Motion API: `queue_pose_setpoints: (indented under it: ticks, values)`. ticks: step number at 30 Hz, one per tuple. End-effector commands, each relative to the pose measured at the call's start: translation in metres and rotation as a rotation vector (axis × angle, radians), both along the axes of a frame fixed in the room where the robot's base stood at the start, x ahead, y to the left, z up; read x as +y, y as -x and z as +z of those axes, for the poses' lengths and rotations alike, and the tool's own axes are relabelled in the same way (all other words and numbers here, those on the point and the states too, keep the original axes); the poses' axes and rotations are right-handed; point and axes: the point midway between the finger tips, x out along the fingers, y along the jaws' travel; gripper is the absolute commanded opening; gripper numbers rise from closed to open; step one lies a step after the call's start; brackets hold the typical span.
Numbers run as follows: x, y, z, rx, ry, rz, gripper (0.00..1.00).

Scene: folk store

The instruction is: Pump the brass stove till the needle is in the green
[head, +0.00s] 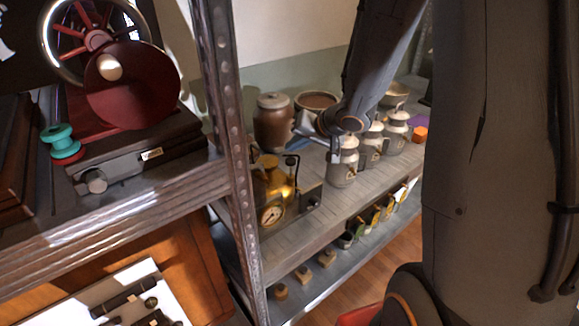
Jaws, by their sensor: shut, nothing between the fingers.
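The brass stove (272,184) stands on the grey slatted shelf, left of the enamel cans. Its round gauge (271,214) faces me with a pale dial and a dark needle. The dial is too small to tell where the needle stands or where the green is. A dark upright part with a knob (292,161) rises at the stove's right side; I cannot tell for sure that it is the pump. My gripper (308,128) is above and behind the stove, apart from it, in front of the brown jars. It is shut and empty; its fingertips are small here.
Several grey enamel cans (343,163) stand close to the right of the stove. A brown lidded jar (273,122) stands behind it. A metal shelf post (232,130) rises on the left. Mugs (367,219) hang below the shelf edge.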

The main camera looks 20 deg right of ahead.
Motion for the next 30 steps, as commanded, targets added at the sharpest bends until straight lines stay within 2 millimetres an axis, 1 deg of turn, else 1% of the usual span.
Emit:
queue_pose_setpoints:
  ticks: [1,6,30]
  values:
    - [-0.0001,-0.0005,-0.0075,0.001,-0.001,-0.001,0.00]
    - [-0.0002,-0.0001,-0.0154,0.000,0.001,-0.001,0.00]
    - [-0.0002,-0.0001,-0.0151,-0.001,0.001,0.000,0.00]
